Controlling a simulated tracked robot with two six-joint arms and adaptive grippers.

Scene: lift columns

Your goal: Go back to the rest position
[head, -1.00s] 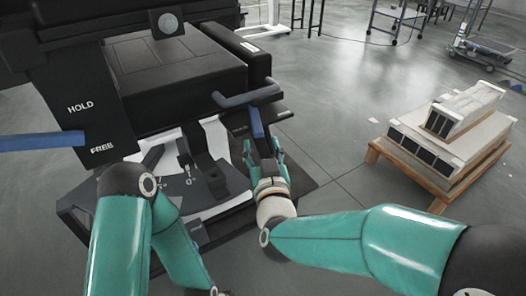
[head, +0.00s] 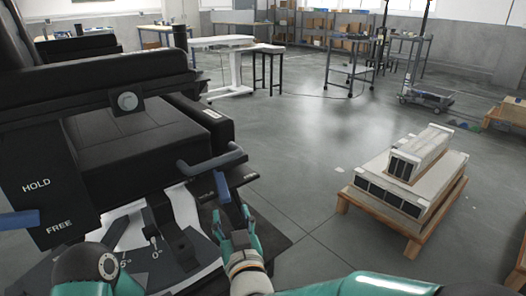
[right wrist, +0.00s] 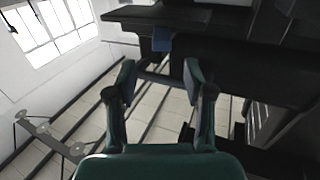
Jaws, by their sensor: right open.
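My right gripper (head: 234,222) is teal and shows low in the middle of the head view, just below a blue-handled lever (head: 222,187) on the black machine (head: 140,140). In the right wrist view the gripper (right wrist: 160,78) has its two fingers spread with nothing between them. A blue lever end (right wrist: 161,40) shows beyond the fingertips, apart from them. Part of my left arm shows at the lower left of the head view, but its gripper is not in view.
A black panel (head: 45,205) marked HOLD and FREE, with a blue bar (head: 18,221), stands at the left. A wooden pallet (head: 412,232) with stacked boxes (head: 418,152) is at the right. Open floor (head: 290,150) lies between. Tables and shelves stand at the back.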

